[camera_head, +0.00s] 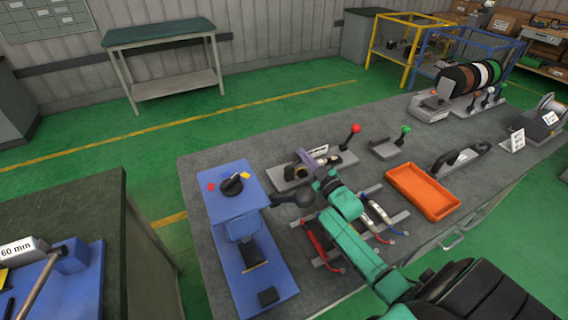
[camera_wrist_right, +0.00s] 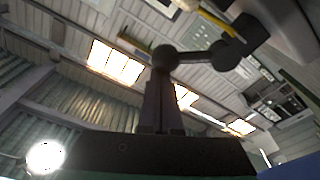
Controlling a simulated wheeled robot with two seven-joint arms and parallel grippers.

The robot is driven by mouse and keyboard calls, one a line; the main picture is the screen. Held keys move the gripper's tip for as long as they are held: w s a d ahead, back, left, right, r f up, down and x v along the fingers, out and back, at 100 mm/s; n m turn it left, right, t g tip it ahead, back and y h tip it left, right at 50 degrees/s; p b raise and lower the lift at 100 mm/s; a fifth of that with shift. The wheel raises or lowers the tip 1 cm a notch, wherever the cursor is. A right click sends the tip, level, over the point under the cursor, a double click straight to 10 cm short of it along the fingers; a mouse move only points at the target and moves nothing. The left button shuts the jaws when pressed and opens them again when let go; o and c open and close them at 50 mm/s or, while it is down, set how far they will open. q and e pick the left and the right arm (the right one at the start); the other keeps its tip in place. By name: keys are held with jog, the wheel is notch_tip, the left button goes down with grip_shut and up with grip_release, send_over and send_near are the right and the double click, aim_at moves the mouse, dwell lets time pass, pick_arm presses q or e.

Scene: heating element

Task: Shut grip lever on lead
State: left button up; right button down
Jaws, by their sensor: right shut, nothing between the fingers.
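My right gripper (camera_head: 277,200) is beside the right side of a blue machine (camera_head: 228,207) on the grey bench; its dark fingers also show in the right wrist view (camera_wrist_right: 160,100), shut and empty. At their tips is a dark ball-ended lever (camera_wrist_right: 200,57); I cannot tell if they touch it. The machine has a black knob (camera_head: 233,185) on top. A red lead (camera_head: 314,240) and a lead with a blue part (camera_head: 377,212) lie on racks, partly under my green right arm. I cannot tell which part is the grip lever. My left gripper is out of view.
Behind my right arm stand a red-knobbed lever (camera_head: 355,129) and a green-knobbed lever (camera_head: 405,130).

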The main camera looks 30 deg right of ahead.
jog(key=shift+d+f+b, duration=0.3)
jog(key=shift+d+f, duration=0.05)
jog(key=shift+d, duration=0.1)
dwell(0.5)
jog(key=r+p, duration=0.2)
jog(key=r, duration=0.1)
jog(key=shift+w+d+r, duration=0.15)
jog(key=shift+w+r, duration=0.15)
jog(key=shift+w, duration=0.05)
jog(key=s+f+b, duration=0.1)
jog(key=s, duration=0.9)
jog(key=shift+a, duration=0.3)
jog(key=shift+f, duration=0.1)
